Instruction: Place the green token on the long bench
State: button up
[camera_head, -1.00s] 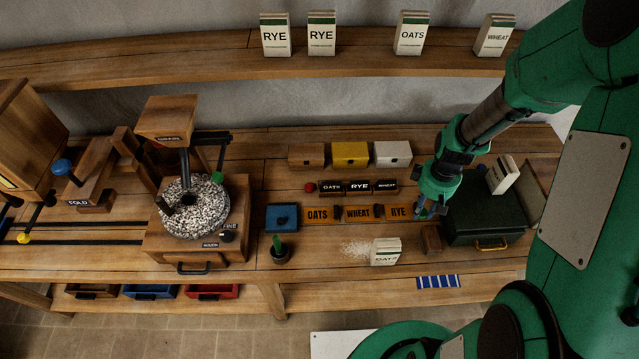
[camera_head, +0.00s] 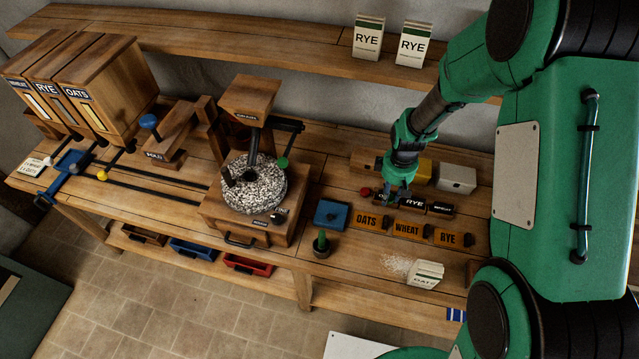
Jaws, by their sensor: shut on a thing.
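My gripper (camera_head: 397,192) is above the bench, over the left end of the row of dark labelled blocks, hiding part of the OATS one. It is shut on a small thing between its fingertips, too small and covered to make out. I cannot clearly pick out a green token. A small green upright piece (camera_head: 321,240) stands in a dark round base near the front of the bench. The long bench (camera_head: 345,281) is wooden and runs along the wall.
The stone mill (camera_head: 254,185) stands left of my gripper. A blue tray (camera_head: 331,214) and orange OATS, WHEAT and RYE plates (camera_head: 410,230) lie in front. A yellow box (camera_head: 416,171) and a white box (camera_head: 457,178) are behind.

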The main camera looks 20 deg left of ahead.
jog(key=a+f+n, duration=0.1)
jog(key=a, duration=0.5)
jog(key=a+f+n, duration=0.1)
jog(key=a+f, duration=0.1)
jog(key=a, duration=0.5)
jog(key=a+f+n+p, duration=0.1)
jog(key=a, duration=0.6)
jog(key=shift+s+a+f+n, duration=0.1)
jog(key=shift+s+f+n, duration=0.2)
jog(key=shift+s+f, duration=0.05)
jog(key=shift+w, duration=0.1)
send_over(318, 171)
jog(key=shift+a+f+p, duration=0.1)
jog(key=shift+f+p, duration=0.35)
jog(key=shift+f, duration=0.3)
jog(key=shift+f, duration=0.1)
jog(key=shift+f, duration=1.65)
jog(key=shift+f, duration=0.2)
jog(key=o, duration=0.8)
